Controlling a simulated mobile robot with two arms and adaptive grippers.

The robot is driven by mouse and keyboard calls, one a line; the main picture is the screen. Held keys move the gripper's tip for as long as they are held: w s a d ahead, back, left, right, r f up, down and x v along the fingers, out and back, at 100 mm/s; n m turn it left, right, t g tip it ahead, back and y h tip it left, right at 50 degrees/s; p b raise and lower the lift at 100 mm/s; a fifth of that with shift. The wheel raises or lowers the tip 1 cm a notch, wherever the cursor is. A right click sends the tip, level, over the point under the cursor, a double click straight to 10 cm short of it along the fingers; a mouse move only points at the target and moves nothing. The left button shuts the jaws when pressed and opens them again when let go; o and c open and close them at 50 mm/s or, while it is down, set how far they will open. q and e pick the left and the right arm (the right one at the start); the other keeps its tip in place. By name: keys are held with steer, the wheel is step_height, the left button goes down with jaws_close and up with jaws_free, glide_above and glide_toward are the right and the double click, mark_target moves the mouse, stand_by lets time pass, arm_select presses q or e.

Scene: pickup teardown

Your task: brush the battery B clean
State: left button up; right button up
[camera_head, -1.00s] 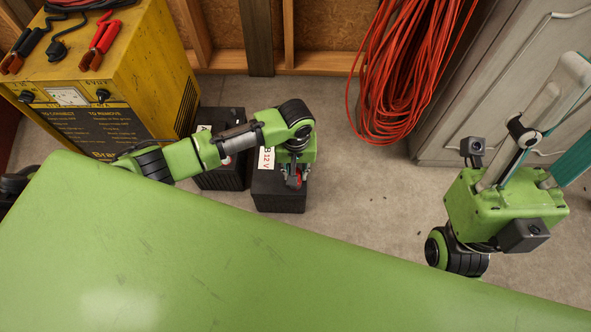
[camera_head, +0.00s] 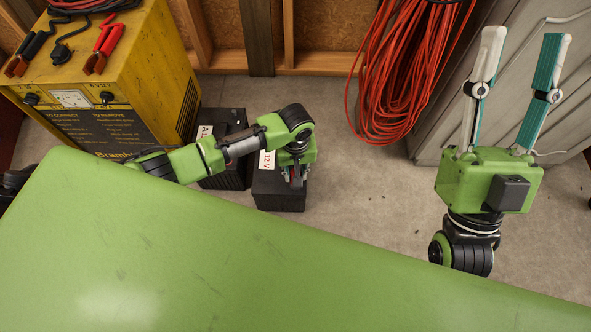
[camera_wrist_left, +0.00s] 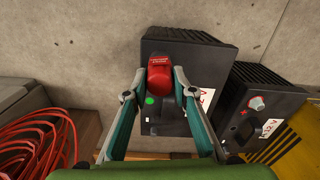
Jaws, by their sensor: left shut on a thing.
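Battery B (camera_head: 280,196) is a black box on the floor with a white 12 V label; its letter is hidden behind my left arm in the head view. It also shows in the left wrist view (camera_wrist_left: 215,60), with a green dot on top. My left gripper (camera_head: 295,178) is over it, shut on a red tool with faint lettering, apparently the brush (camera_wrist_left: 160,72). The brush is over the battery's top, where the terminal under it is hidden; I cannot tell if they touch. My right gripper (camera_head: 525,38) is open and empty, over the floor near the cabinet.
A red cable coil (camera_head: 400,80) hangs by the grey cabinet (camera_head: 460,100). Floor right of battery B is clear.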

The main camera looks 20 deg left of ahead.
arm_select(q)
steer(key=shift+r+n+p, duration=0.1)
steer(key=shift+n+p, duration=0.8)
steer(key=shift+p, duration=0.1)
steer(key=shift+n+p, duration=0.8)
steer(key=shift+p, duration=0.05)
arm_select(e)
steer(key=w+f+g+h, duration=0.2)
steer(key=w+f+g, duration=0.2)
steer(key=f, duration=0.5)
steer(key=w+f+g+h, duration=0.2)
steer(key=f+g, duration=0.4)
steer(key=f, duration=0.3)
steer(key=shift+w+d+g, duration=0.15)
steer(key=shift+w+g, duration=0.15)
steer(key=shift+w, duration=0.55)
steer(key=shift+f, duration=0.15)
arm_select(q)
steer(key=m+p, duration=0.2)
steer(key=m, duration=0.2)
steer(key=m+p, duration=0.1)
steer(key=m, duration=0.5)
arm_select(e)
steer(key=s+d+f+g+h, duration=0.2)
steer(key=s+d+f+g, duration=0.2)
steer(key=s+f+g, duration=0.4)
step_height(320, 180, down, 6)
steer(key=shift+s+d+r+m+g+h, duration=0.15)
steer(key=shift+s+m+g+h, duration=0.2)
steer(key=shift+s, duration=0.45)
